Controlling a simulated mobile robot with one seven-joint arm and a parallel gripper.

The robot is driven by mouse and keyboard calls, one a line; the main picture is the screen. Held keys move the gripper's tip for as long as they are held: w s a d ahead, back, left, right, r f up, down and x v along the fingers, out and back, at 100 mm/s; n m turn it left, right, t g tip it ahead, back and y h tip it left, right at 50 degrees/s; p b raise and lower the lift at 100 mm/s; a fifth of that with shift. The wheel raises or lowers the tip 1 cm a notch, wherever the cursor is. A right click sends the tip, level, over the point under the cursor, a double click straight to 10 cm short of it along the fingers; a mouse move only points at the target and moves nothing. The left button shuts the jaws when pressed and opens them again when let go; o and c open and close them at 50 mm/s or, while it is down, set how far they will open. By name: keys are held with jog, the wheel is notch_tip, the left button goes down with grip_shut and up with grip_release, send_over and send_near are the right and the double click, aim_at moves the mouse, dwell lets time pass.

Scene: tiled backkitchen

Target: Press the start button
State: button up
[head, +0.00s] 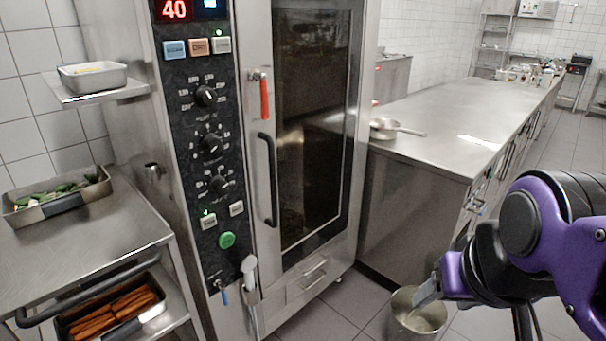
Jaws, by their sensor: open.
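A tall steel oven stands at centre left with a dark control panel (205,135) on its left side. A round green button (227,240) sits low on the panel, below two small pale rectangular buttons, one at left (208,221) and one at right (236,208). Any lettering on the green button is too small to read. My gripper (428,292) is at the lower right, well to the right of the panel and apart from it. It is open, seen from the side over a bucket, and most of it is hidden by my purple wrist.
The oven door is shut, with a vertical handle (268,180) and a red lever (264,98). A hose nozzle (249,266) hangs beside the green button. A steel counter (440,125) bears a pan (384,128). A bucket (402,304) stands on the floor. A trolley (95,235) stands left.

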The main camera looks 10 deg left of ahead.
grip_shut()
dwell(1.4)
